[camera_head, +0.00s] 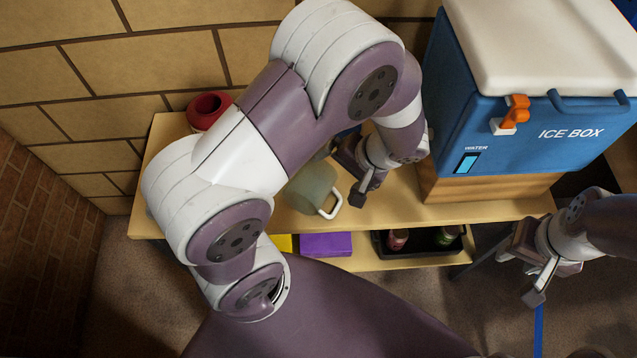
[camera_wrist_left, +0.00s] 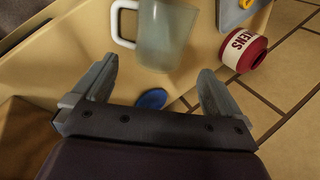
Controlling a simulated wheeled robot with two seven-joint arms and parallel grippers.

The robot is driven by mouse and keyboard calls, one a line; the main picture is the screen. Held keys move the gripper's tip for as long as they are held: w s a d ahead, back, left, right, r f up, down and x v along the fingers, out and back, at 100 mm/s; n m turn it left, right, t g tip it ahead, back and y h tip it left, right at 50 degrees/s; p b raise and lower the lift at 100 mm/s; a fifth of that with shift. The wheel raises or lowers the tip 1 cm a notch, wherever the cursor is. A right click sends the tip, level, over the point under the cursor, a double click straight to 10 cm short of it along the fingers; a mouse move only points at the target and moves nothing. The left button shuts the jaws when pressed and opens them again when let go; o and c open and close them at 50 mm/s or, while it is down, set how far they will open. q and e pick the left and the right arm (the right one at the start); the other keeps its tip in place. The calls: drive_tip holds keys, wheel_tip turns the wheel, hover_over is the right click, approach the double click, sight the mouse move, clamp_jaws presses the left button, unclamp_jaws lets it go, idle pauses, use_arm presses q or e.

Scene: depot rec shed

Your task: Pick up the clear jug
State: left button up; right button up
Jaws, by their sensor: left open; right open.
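The clear jug (camera_head: 309,188) is a greenish see-through jug with a white handle, upright on the yellow shelf top, partly hidden by my left arm in the head view. In the left wrist view the jug (camera_wrist_left: 167,36) stands beyond the fingertips, its white handle to the left. My left gripper (camera_head: 357,180) is beside the jug's handle side in the head view; it is open and empty between the fingers in the left wrist view (camera_wrist_left: 157,85). My right gripper (camera_head: 520,275) is open and empty, at the right in front of the shelf, away from the jug.
A blue ice box (camera_head: 530,135) with a white lid stands right of the jug on a wooden block (camera_head: 480,188). A red round object (camera_head: 208,110) sits at the shelf's back left. A blue disc (camera_wrist_left: 152,98) lies near the jug. A lower shelf holds a purple box (camera_head: 326,244) and a black tray (camera_head: 420,254).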

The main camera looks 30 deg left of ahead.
sight(321, 181)
use_arm(q)
drive_tip(key=x, duration=0.8)
drive_tip(key=shift+s+a+f, duration=0.15)
drive_tip(key=shift+s, duration=0.2)
drive_tip(key=shift+f+b, duration=0.1)
drive_tip(key=shift+b, duration=0.25)
drive_tip(key=c, duration=0.9)
